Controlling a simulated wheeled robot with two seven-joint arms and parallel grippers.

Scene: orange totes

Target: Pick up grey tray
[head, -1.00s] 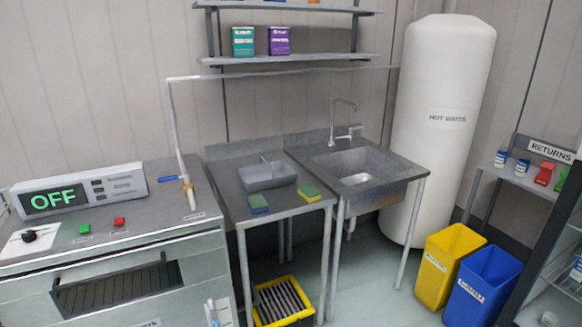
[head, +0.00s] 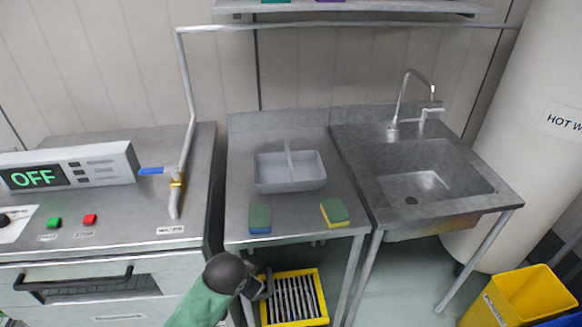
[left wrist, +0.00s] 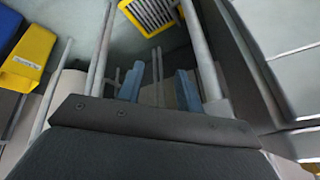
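The grey tray (head: 290,182) is a shallow bin with an upright divider or handle across its middle. It sits flat on the metal table (head: 245,212) between the oven unit and the sink. My left gripper (head: 263,286) is low in front of the table, below and nearer than the tray, touching nothing that I can see. In the left wrist view its two blue fingers (left wrist: 159,88) stand apart with nothing between them. The tray does not show in that view. My right gripper is not in view.
A pipe with a tap (head: 175,190) stands left; the sink (head: 425,185) is right. A yellow crate (head: 322,318) sits below the table.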

